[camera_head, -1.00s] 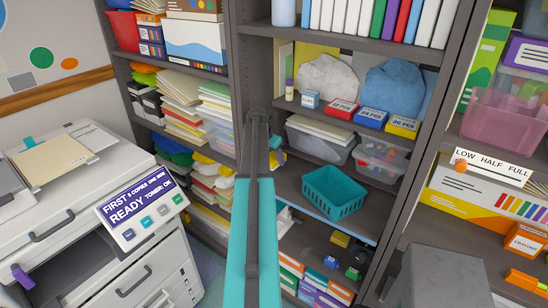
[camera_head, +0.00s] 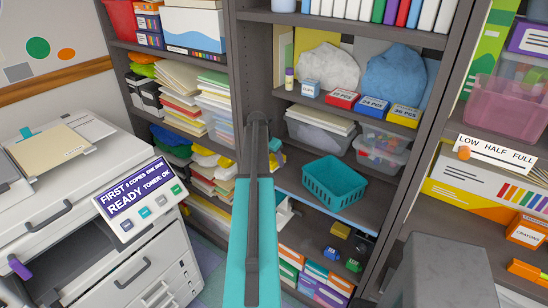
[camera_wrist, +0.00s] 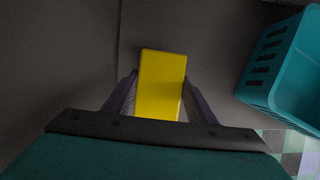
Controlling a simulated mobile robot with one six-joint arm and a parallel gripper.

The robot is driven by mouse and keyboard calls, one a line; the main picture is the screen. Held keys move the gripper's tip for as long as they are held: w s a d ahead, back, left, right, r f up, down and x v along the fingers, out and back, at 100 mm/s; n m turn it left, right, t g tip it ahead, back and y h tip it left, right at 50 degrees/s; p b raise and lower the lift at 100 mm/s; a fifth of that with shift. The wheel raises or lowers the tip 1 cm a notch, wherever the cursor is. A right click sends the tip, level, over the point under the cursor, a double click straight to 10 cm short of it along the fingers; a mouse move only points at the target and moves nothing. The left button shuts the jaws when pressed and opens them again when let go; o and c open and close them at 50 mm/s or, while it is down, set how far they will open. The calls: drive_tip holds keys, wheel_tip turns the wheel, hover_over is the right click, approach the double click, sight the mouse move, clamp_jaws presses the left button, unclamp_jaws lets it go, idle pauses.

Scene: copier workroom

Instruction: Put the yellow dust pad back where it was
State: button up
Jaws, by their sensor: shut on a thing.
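The yellow dust pad (camera_wrist: 162,82) is a flat yellow block upright in the middle of the wrist view. My gripper (camera_wrist: 160,95) is shut on it, with one finger on each side. Dark grey surfaces lie beyond the pad, and I cannot tell whether it touches them. In the head view my arm hides most of the gripper. A small yellow patch shows beside the arm's far end, but I cannot tell whether it is the pad.
A teal basket (camera_head: 309,184) stands on the shelf right of my arm; it also shows in the wrist view (camera_wrist: 264,80), right of the pad. A grey bin (camera_head: 314,139) and a clear bin (camera_head: 378,158) stand behind it. A copier (camera_head: 60,215) is at left.

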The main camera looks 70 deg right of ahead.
drive_tip(key=shift+f, duration=0.8)
drive_tip(key=shift+f, duration=0.25)
drive_tip(key=o, duration=1.1)
drive_tip(key=shift+b, duration=0.3)
drive_tip(key=shift+b+v, duration=2.2)
drive_tip(key=shift+v, duration=4.7)
drive_tip(key=shift+w+d, duration=0.1)
